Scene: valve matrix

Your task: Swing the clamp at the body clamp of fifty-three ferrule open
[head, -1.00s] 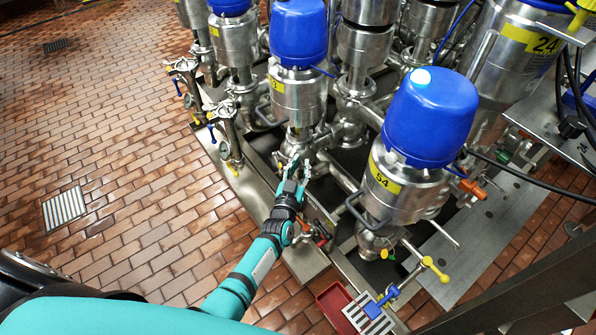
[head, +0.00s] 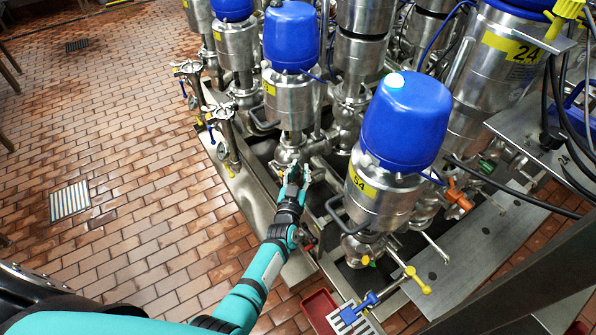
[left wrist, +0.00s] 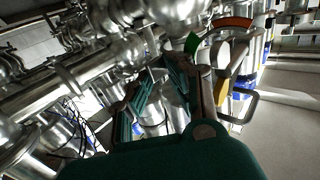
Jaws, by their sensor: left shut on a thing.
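The valve with the yellow label that appears to be fifty-three (head: 291,98) stands in the middle of the head view, with a blue cap and a steel body. Its body clamp is low on the steel housing (head: 290,152), small and partly hidden by my gripper. My left gripper (head: 293,178) reaches up to it from below and is shut on a small metal part there, apparently the clamp. In the left wrist view the two fingers (left wrist: 160,88) point up at shiny steel fittings; the exact grip is hard to see. My right gripper is not in view.
Valve 54 (head: 392,140) stands close on the right of my left arm, with a curved handle and pipes below. Smaller pipe stubs with coloured handles (head: 222,135) stand left. A red tray (head: 320,308) lies near the front. The tiled floor (head: 130,160) at left is open.

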